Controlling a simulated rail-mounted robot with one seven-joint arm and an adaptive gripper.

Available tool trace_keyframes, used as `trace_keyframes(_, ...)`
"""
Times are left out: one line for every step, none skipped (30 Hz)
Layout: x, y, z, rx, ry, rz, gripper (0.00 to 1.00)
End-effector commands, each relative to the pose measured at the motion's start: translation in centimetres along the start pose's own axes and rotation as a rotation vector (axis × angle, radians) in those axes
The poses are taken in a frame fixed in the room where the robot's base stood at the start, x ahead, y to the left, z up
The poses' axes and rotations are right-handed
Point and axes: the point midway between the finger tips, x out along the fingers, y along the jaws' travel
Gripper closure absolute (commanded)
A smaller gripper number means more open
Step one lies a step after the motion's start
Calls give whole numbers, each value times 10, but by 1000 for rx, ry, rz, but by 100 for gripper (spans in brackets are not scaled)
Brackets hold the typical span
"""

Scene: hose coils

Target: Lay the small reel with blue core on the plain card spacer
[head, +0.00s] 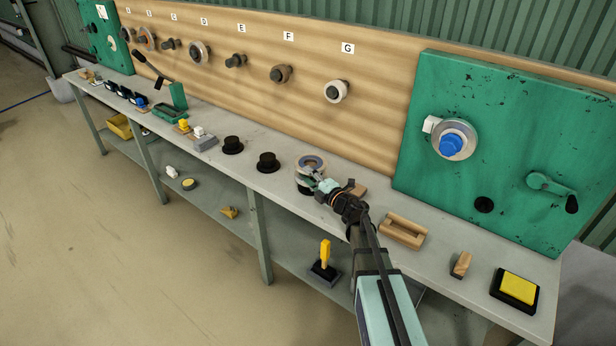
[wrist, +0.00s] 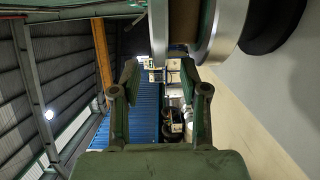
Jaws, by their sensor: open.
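A pale-rimmed reel (head: 311,163) with a darker ring inside sits on the bench, right at the end of my gripper (head: 318,184). In the wrist view its silver flanges and brown winding (wrist: 188,38) fill the top, close to the fingertips. My gripper (wrist: 160,78) is open there, its two fingers apart with nothing clearly between them. I cannot make out a blue core on this reel. A flat brown piece (head: 355,189) lies just right of the gripper; I cannot tell whether it is the plain card spacer. My gripper hides part of the bench around the reel.
Two black flanged stands (head: 267,162) are left of the reel. A wooden handled block (head: 403,230) and a yellow-topped black box (head: 516,289) are to the right. A green panel (head: 500,120) carries a blue knob (head: 451,145) and crank. Lettered pegs with coils line the backboard (head: 380,85).

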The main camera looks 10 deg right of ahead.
Motion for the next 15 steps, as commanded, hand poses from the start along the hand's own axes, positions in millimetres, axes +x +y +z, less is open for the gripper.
trace_keyframes(-3, 0, 0, 0, 0, 0, 56)
trace_keyframes(-4, 0, 0, 0, -1, 0, 56)
trace_keyframes(-5, 0, 0, 0, -1, 0, 56)
trace_keyframes(-6, 0, 0, 0, -1, 0, 56)
trace_keyframes(-8, 0, 0, 0, -1, 0, 56)
trace_keyframes(-9, 0, 0, 0, -1, 0, 56)
trace_keyframes(-10, 0, 0, 0, -1, 0, 56)
trace_keyframes(-11, 0, 0, 0, -1, 0, 56)
trace_keyframes(-13, 0, 0, 0, -1, 0, 56)
trace_keyframes(-14, 0, 0, 0, -1, 0, 56)
trace_keyframes(-15, 0, 0, 0, -1, 0, 56)
trace_keyframes(-16, 0, 0, 0, 0, 0, 56)
trace_keyframes(-17, 0, 0, 0, 0, 0, 56)
trace_keyframes(-18, 0, 0, 0, 0, 0, 56)
trace_keyframes(-20, 0, 0, 0, 0, 0, 56)
